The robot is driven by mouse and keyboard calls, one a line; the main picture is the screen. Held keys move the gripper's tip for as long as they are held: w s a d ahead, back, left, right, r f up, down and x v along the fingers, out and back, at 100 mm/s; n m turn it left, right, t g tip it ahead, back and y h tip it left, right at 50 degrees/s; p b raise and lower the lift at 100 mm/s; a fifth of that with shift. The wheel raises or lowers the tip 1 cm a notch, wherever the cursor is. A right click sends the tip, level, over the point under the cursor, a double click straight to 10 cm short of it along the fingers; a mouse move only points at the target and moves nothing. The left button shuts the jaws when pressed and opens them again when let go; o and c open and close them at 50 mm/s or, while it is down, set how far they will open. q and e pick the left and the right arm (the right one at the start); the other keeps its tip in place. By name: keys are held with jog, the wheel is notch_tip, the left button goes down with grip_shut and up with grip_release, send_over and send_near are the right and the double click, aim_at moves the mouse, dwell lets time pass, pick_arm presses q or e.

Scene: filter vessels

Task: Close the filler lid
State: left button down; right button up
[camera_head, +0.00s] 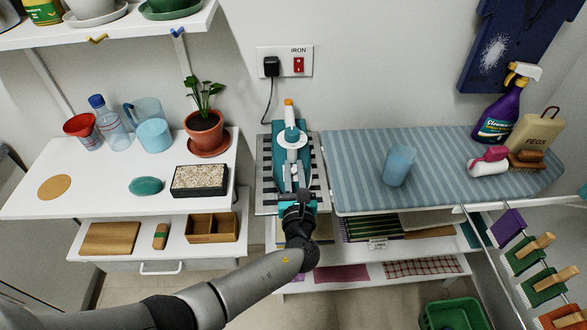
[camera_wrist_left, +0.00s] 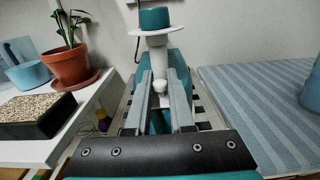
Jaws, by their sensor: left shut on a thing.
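A teal and white iron (camera_head: 280,173) lies on a striped rest between the white shelf and the ironing board. A round white disc (camera_head: 293,140) with a teal knob stands up from it; the disc (camera_wrist_left: 155,31) and the teal knob (camera_wrist_left: 154,18) also show in the left wrist view. My left gripper (camera_head: 295,190) reaches over the iron's near end. In the left wrist view my left gripper (camera_wrist_left: 161,82) is shut on a small pale piece (camera_wrist_left: 160,87) that looks like the filler lid. The fingers partly hide it, and its hinge is not clear. My right gripper is out of view.
A potted plant (camera_head: 205,132) and a gravel tray (camera_head: 199,181) stand on the shelf at left. A blue cup (camera_head: 399,165) stands on the ironing board (camera_head: 350,160) at right. An IRON socket with a black plug (camera_head: 271,66) is on the wall.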

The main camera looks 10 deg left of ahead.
pick_arm(q)
jog(key=c, duration=0.8)
grip_release()
jog(key=shift+o, duration=0.2)
jog(key=shift+s, duration=0.1)
jog(key=v, duration=1.5)
jog(key=shift+p, duration=0.4)
